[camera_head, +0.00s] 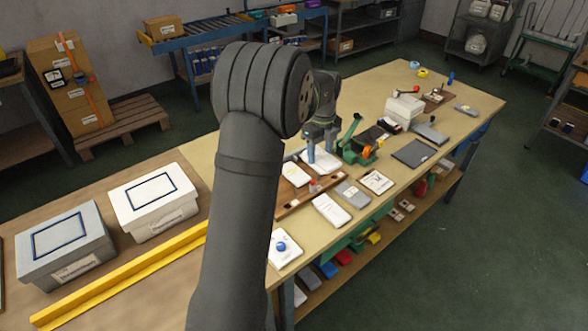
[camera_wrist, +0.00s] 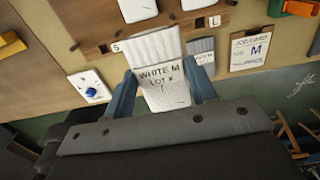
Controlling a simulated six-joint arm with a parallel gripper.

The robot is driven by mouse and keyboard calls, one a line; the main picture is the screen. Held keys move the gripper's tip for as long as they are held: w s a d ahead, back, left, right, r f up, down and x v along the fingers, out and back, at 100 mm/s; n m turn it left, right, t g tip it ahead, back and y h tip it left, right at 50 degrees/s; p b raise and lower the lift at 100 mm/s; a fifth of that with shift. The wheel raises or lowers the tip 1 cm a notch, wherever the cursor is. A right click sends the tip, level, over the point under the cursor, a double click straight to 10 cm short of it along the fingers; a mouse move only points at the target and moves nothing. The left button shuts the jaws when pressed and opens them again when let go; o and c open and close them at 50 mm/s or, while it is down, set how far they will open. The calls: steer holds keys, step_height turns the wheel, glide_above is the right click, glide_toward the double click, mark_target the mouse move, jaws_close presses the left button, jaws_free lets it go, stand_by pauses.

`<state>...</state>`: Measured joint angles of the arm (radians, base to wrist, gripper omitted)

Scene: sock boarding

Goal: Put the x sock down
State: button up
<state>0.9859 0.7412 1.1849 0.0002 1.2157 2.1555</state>
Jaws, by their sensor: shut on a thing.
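My gripper (camera_head: 322,150) is over the middle of the workbench, its blue fingers pointing down. In the wrist view, its fingers (camera_wrist: 162,80) are shut on a white ribbed sock whose label reads "WHITE M LOT X" (camera_wrist: 164,88). In the head view, a white piece (camera_head: 322,162) shows at the fingertips. I cannot tell whether the sock touches anything below. A wooden board (camera_head: 284,210) with S and L marks lies beside it. Another white piece (camera_head: 331,210) and a grey sock (camera_head: 352,194) lie in front of the board; the grey one also shows in the wrist view (camera_wrist: 201,48).
A job card reading M (camera_wrist: 250,48) lies right of the grey sock. A green device (camera_head: 358,150) stands close right of my gripper. A yellow rail (camera_head: 120,277) and two lidded boxes (camera_head: 152,205) are left.

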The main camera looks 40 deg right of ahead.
steer(key=w+f, duration=0.2)
steer(key=w, duration=0.1)
steer(key=w+a+f, duration=0.1)
steer(key=w+f, duration=0.1)
steer(key=w, duration=0.1)
steer(key=w+a+f, duration=0.1)
steer(key=w+f, duration=0.1)
steer(key=w, duration=0.2)
steer(key=shift+a+f, duration=0.1)
steer(key=shift+f, duration=2.05)
steer(key=shift+f, duration=0.1)
steer(key=o, duration=1)
steer(key=shift+c, duration=0.2)
step_height(320, 180, up, 12)
